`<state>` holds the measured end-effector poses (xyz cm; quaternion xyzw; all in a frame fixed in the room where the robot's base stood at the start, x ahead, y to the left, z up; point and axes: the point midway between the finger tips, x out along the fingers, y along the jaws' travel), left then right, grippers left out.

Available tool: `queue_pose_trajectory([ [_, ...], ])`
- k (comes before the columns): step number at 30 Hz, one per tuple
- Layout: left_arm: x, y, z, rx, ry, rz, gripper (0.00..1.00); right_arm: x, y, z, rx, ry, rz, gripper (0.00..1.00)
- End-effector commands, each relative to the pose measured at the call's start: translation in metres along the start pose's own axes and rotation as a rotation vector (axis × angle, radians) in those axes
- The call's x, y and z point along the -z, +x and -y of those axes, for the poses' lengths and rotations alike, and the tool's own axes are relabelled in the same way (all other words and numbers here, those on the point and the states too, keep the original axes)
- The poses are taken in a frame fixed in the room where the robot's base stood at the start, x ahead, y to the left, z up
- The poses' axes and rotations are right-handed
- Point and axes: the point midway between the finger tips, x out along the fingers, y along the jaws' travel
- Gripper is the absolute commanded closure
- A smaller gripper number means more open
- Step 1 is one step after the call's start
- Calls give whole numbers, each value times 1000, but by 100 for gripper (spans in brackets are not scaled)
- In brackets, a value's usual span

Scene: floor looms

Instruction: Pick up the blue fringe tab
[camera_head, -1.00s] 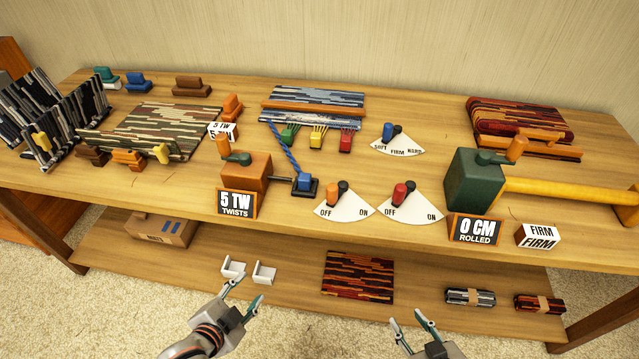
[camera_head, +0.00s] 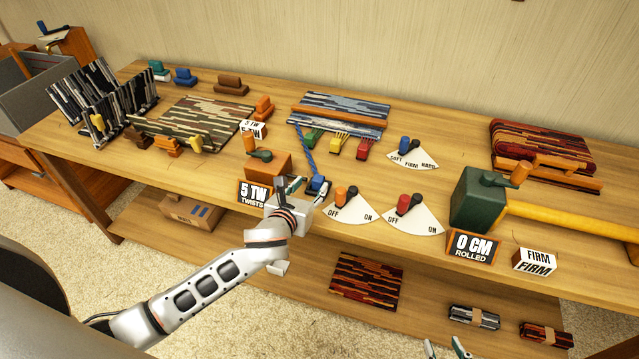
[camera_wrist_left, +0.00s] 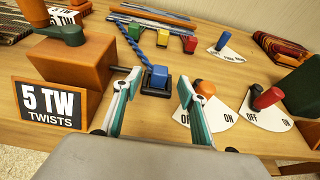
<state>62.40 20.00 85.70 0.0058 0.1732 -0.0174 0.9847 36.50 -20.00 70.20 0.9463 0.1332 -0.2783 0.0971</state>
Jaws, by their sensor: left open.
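The blue fringe tab (camera_head: 318,182) is a small blue block in a dark holder at the near end of a twisted blue cord (camera_head: 305,150). It also shows in the left wrist view (camera_wrist_left: 158,77), between the tips of my open left gripper (camera_wrist_left: 160,86). In the head view my left gripper (camera_head: 304,188) is at the table's front edge, just left of the tab and partly covering its holder. The jaws are not closed on it. My right gripper (camera_head: 446,347) is at the bottom edge, mostly cut off, its fingertips apart and empty.
An orange-brown crank box (camera_head: 267,166) and the "5 TW" sign (camera_head: 252,192) stand left of the tab. An OFF/ON dial (camera_head: 347,206) with an orange knob is close on its right. Green, yellow and red tabs (camera_head: 339,143) lie behind it.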

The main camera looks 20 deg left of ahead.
Motion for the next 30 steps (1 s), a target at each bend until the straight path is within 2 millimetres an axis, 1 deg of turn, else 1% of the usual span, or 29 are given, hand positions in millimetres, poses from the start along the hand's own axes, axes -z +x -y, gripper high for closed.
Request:
queue_pose_trajectory([
  [3, 1, 13, -1, -2, 0, 0, 58, -3, 0, -2, -1, -5, 2, 63],
  [8, 1, 28, 0, -2, -3, -1, 58, -2, 1, -2, -1, -5, -3, 63],
  [16, 4, 65, 2, -1, -5, -1, 58, -5, 3, -2, 0, -7, -5, 63],
  [20, 4, 73, 2, -1, -3, -1, 58, -6, 3, -1, 0, -7, -3, 63],
  [26, 3, 73, 2, -1, -4, -1, 58, -9, 3, -1, 1, -8, 2, 63],
  [27, 3, 73, 2, -1, -4, -1, 61, -10, 3, -1, 1, -8, 2, 63],
  [29, 3, 73, 2, -1, -4, -1, 76, -10, 4, -1, 1, -8, 3, 63],
  [30, 3, 73, 2, -1, -4, -1, 87, -10, 4, -1, 2, -8, 3, 63],
])
